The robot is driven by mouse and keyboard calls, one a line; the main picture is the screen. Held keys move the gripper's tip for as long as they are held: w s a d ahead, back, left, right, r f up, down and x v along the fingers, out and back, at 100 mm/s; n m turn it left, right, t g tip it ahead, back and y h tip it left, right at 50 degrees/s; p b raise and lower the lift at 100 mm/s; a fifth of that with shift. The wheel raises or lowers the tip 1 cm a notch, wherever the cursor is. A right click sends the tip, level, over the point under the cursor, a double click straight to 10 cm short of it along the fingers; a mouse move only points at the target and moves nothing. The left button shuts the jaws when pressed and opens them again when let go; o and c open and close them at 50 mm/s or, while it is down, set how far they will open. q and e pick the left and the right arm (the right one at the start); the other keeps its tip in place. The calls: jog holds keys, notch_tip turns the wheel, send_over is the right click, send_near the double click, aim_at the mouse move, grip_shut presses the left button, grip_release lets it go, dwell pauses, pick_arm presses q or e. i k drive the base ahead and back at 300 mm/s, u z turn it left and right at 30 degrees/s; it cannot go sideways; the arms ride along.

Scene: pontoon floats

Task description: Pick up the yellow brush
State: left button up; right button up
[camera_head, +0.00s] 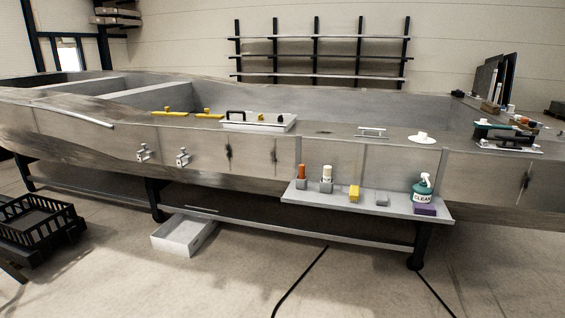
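A small yellow block-shaped thing (355,193), which may be the yellow brush, sits on the light grey shelf (300,196) at the front of the long metal pontoon float (95,128). It is too small to make out bristles. Two flat yellow pieces, one on the left (168,112) and one to its right (209,114), lie on the float's top surface; I cannot tell what they are. Neither of my grippers is in view.
The shelf also holds an orange-topped item (301,173), a white-topped item (327,174), a grey block (382,200) and a teal spray bottle (422,188) at a purple block (425,209). A black crate (40,219) and grey bin (182,235) stand low. The front floor is mostly clear.

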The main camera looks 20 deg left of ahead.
aim_at(354, 194)
jog(key=z, duration=0.05)
jog(key=k, duration=0.6)
jog(key=u, duration=0.65)
jog(key=i, duration=0.85)
jog(key=u, duration=0.9)
jog(key=i, duration=2.9)
jog(key=z, duration=1.45)
jog(key=i, duration=0.8)
jog(key=z, duration=0.95)
jog(key=i, duration=0.25)
jog(key=z, duration=0.25)
